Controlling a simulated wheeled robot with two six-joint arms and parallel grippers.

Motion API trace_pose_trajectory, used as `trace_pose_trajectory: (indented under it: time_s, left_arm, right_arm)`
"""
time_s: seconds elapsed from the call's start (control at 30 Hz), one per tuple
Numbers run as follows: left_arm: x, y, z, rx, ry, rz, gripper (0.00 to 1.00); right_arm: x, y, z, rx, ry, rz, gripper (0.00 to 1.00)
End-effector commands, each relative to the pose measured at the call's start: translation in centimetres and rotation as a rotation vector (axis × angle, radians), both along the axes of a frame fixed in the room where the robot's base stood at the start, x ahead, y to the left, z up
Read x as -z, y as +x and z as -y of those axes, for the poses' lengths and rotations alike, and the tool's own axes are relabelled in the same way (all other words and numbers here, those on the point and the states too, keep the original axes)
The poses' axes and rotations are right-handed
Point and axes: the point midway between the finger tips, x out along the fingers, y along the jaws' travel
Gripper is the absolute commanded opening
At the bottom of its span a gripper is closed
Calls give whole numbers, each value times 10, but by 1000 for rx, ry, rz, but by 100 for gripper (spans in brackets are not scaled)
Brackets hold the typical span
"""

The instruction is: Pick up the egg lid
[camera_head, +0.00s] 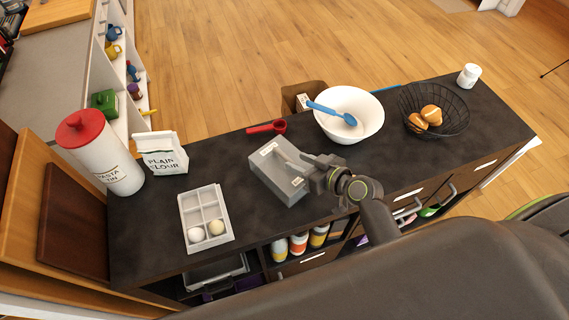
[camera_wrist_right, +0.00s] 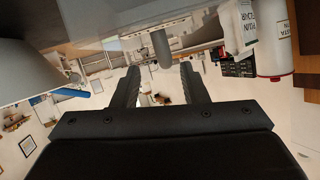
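The egg lid (camera_head: 275,172) is a grey box-like cover with small labels, lying on the dark worktop left of my right arm. My right gripper (camera_head: 307,164) is at the lid's right side, with its fingers reaching over the top. In the right wrist view the two fingers (camera_wrist_right: 159,85) stand apart. A grey rounded piece (camera_wrist_right: 160,48), perhaps a handle of the lid, shows between the fingertips without visible contact. The white egg tray (camera_head: 207,214) is to the left, with two eggs (camera_head: 206,232) in its front compartments. My left gripper is not in view.
A red-lidded pasta tin (camera_head: 103,160) and a flour bag (camera_head: 163,154) stand at the left. A red scoop (camera_head: 267,127), a white bowl (camera_head: 349,114) with a blue spoon, and a wire basket (camera_head: 440,115) with buns lie behind and right. A white jar (camera_head: 468,76) stands far right.

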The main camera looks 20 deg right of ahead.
Motion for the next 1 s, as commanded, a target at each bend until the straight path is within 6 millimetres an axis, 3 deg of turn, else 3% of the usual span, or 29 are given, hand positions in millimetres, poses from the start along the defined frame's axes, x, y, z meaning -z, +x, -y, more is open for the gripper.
trace_pose_trajectory:
  time_s: [0.6,0.9,1.0]
  left_arm:
    - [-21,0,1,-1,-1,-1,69]
    - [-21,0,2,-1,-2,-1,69]
    - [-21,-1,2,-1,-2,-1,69]
  right_arm:
    - [15,42,-30,0,1,0,40]
    - [18,45,-32,0,0,1,40]
    - [18,45,-32,0,0,1,29]
